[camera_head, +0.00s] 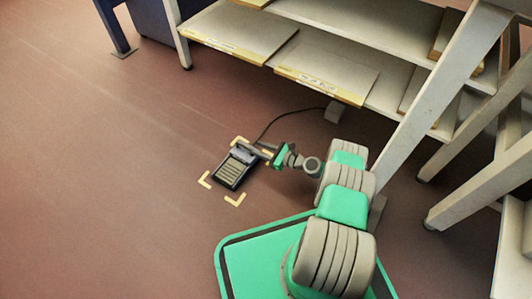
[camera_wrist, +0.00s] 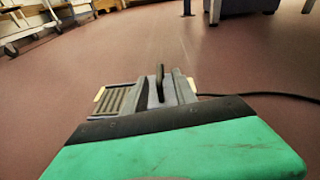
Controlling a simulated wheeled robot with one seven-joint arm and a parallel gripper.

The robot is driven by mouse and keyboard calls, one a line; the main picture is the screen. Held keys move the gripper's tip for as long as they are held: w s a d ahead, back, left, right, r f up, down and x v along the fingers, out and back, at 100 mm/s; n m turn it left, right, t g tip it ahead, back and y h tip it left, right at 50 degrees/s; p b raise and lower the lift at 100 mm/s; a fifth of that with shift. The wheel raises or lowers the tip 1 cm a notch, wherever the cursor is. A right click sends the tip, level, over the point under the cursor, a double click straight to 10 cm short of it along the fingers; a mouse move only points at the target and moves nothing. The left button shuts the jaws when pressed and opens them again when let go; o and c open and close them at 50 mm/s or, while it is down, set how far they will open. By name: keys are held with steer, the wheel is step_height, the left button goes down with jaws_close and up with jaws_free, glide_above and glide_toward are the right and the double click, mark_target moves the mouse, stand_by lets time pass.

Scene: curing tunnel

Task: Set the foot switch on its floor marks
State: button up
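The foot switch (camera_head: 231,173) is dark with a ribbed tan pedal and lies on the floor between pale yellow corner marks (camera_head: 235,199). In the head view it looks inside the marks, with small gaps at the left and front corners. My gripper (camera_head: 267,153) is at its right rear edge, low over the floor, touching or very close. In the wrist view the foot switch (camera_wrist: 122,101) shows beyond the gripper's green and black body, with a dark upright piece in front of it. The fingers cannot be told apart, so their opening and any grip are unclear.
A dark cable (camera_head: 280,116) runs from the switch to a small grey box (camera_head: 334,112) under the shelving. A white shelf rack (camera_head: 240,32) with boards stands behind, its slanted leg (camera_head: 440,90) near my arm. Floor at left is clear.

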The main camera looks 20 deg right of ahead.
steer(key=w+a+r+n+g+h, duration=0.1)
steer(key=w+r+n+g, duration=0.15)
steer(key=r+n, duration=0.4)
steer(key=w+a+r+n+g+h, duration=0.1)
steer(key=w+a+r+n+g, duration=0.15)
steer(key=r+n, duration=0.4)
steer(key=s+a+r+n+g+h, duration=0.1)
steer(key=s+r+n+g+h, duration=0.35)
steer(key=r, duration=0.85)
steer(key=s+r+n+h, duration=0.2)
steer(key=s+r+n, duration=0.2)
steer(key=s, duration=1)
steer(key=s+d+r+n+h, duration=0.1)
steer(key=s+r+n, duration=0.4)
steer(key=s, duration=0.9)
step_height(320, 180, up, 2)
steer(key=shift+s+d+r+h, duration=0.15)
steer(key=shift+s+r+h, duration=0.1)
steer(key=shift+h, duration=0.2)
